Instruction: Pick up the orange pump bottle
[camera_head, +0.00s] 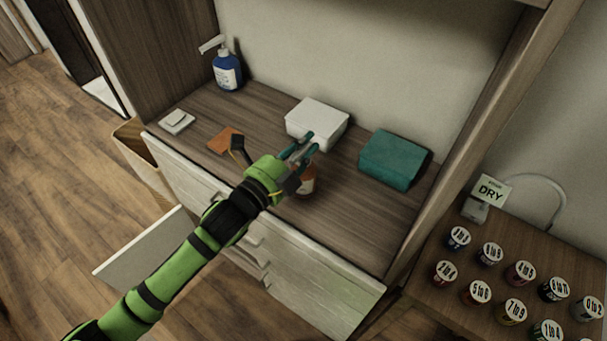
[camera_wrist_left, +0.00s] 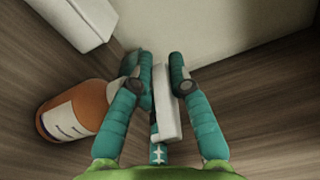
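The orange pump bottle (camera_head: 307,181) with a pale label stands on the wooden counter, partly hidden behind my left gripper (camera_head: 303,150) in the head view. In the left wrist view the bottle (camera_wrist_left: 75,112) is at the left, outside the teal fingers. I see nothing held. The gripper is close beside the bottle; I cannot tell whether they touch. My right gripper is out of view.
A white box (camera_head: 317,122) stands behind the gripper, a teal box (camera_head: 393,160) to the right. A blue pump bottle (camera_head: 227,72), an orange block (camera_head: 222,142) and a white item (camera_head: 176,121) are left. Several labelled jars (camera_head: 480,291) stand on the right table.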

